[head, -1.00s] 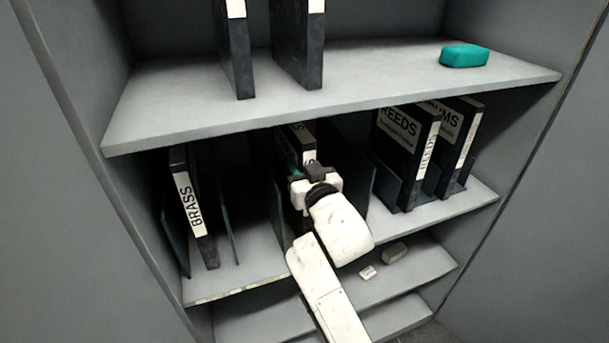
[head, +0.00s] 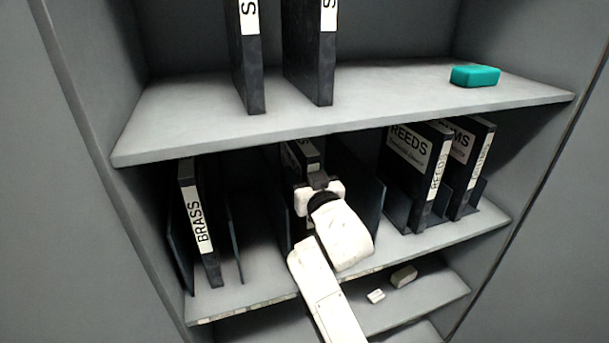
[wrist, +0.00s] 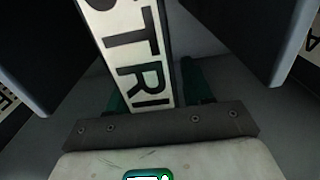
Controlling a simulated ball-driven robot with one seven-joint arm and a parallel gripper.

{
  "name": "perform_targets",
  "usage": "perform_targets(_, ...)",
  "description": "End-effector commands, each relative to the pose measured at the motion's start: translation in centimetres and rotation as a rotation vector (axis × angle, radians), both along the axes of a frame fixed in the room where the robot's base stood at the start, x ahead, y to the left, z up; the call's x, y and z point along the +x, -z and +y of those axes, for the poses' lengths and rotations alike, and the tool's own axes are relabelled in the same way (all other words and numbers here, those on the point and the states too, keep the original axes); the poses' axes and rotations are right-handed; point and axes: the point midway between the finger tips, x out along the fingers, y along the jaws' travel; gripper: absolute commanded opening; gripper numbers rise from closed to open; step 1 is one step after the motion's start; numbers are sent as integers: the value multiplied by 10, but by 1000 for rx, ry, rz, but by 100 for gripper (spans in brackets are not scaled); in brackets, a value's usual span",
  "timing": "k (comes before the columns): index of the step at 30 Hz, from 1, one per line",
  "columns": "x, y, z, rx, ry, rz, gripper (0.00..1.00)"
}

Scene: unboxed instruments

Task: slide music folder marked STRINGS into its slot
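The STRINGS folder (wrist: 140,45) is a dark folder with a white spine label, and "STRI" reads on it in the wrist view. In the head view its top part (head: 301,153) stands between two dark dividers on the middle shelf, in the slot between BRASS and REEDS. My gripper (head: 318,180) is in front of the spine and hides its lower part. In the wrist view my gripper's green fingers (wrist: 157,93) lie close against both sides of the folder and appear shut on it. Dividers (wrist: 250,35) flank it with gaps; how deep it sits is hidden.
The BRASS folder (head: 196,220) stands in the left slot. The REEDS (head: 412,165) and DRUMS (head: 470,165) folders stand at the right. The upper shelf (head: 390,95) holds two more dark folders and a teal block (head: 475,76).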

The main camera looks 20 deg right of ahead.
Motion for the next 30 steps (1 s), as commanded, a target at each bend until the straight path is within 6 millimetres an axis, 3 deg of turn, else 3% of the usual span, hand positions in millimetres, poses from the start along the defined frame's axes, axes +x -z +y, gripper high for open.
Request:
perform_targets(5, 0, 1, 0, 0, 0, 3, 66)
perform_targets(16, -9, 4, 0, 1, 0, 5, 66)
perform_targets(30, -88, 4, 0, 1, -1, 4, 66)
